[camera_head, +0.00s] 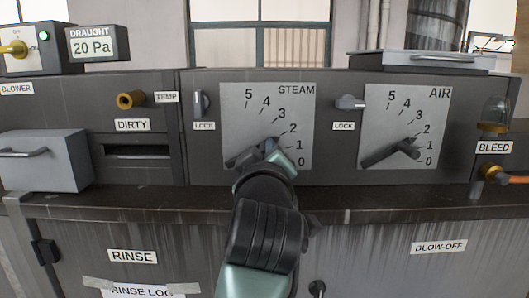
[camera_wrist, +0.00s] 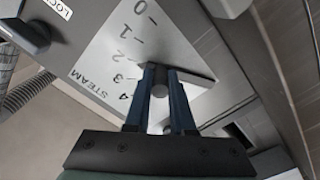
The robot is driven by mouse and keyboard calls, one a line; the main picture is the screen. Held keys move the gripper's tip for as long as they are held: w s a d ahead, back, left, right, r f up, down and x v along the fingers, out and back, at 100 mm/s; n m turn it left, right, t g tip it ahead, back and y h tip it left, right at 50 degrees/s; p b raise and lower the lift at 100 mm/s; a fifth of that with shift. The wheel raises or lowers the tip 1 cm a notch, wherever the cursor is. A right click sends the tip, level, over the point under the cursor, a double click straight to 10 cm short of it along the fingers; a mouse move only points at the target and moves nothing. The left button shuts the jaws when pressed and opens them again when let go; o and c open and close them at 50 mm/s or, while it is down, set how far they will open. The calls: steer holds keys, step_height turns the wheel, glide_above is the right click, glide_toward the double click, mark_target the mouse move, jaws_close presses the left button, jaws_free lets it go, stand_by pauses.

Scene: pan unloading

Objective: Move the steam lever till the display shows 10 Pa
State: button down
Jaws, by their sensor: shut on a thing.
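The steam lever (camera_head: 243,158) is a dark bar on the grey STEAM plate (camera_head: 239,112), marked 0 to 5. Its free end points roughly between 1 and 2; the exact mark is hidden by my gripper. My gripper (camera_head: 268,150) is at the lever's free end, in front of the plate. In the wrist view my gripper (camera_wrist: 161,88) has its two fingers shut on the round knob of the steam lever (camera_wrist: 159,90). The DRAUGHT display (camera_head: 92,45) at the upper left reads 20 Pa.
Right of it is a similar AIR lever (camera_head: 390,153), pointing between 1 and 2. LOCK switches (camera_head: 200,103) (camera_head: 350,102) sit beside both plates. A drawer box (camera_head: 45,160) juts out at left, and a BLEED valve (camera_head: 493,172) at right. A ledge (camera_head: 400,194) runs below.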

steer(key=shift+d+f+m+b, duration=0.25)
steer(key=shift+f+m+b, duration=0.4)
steer(key=shift+m+b, duration=0.15)
steer(key=shift+f+m, duration=0.2)
steer(key=shift+m, duration=0.3)
steer(key=c, duration=0.8)
jaws_free()
steer(key=shift+o, duration=0.2)
steer(key=shift+s+d, duration=0.1)
